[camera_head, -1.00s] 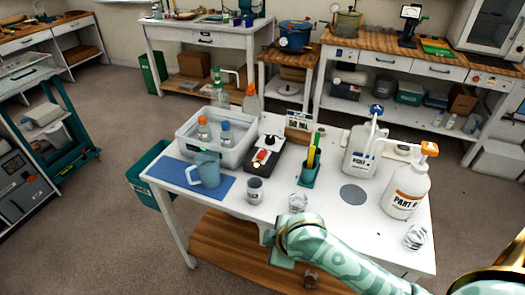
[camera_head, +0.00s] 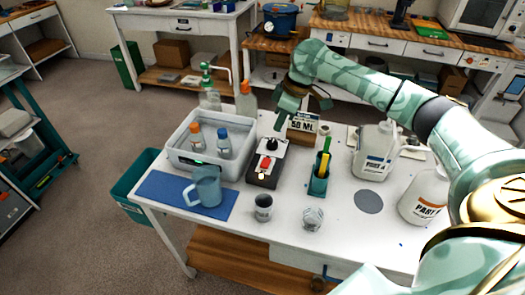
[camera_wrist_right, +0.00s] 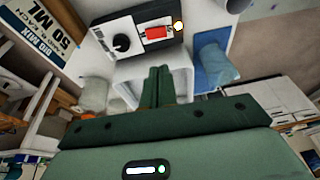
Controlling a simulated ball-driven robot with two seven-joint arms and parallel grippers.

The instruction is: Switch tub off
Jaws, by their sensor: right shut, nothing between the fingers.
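The white tub (camera_head: 176,161) stands at the back left of the white table in the head view, with an orange-capped bottle (camera_head: 196,137) and a blue-capped bottle (camera_head: 223,143) inside. A small green light (camera_head: 199,163) shows on its front wall. Right beside it is a dark control box (camera_head: 262,178) with a black knob and a red switch (camera_head: 265,160). The red switch (camera_wrist_right: 158,32) also shows in the right wrist view, beside a glowing orange-white lamp (camera_wrist_right: 178,26). My right gripper (camera_head: 280,122) is shut and empty, above and behind the box. My left gripper is out of view.
A blue jug (camera_head: 206,187) stands on a blue mat (camera_head: 160,194) in front of the tub. Bottles stand behind the tub.

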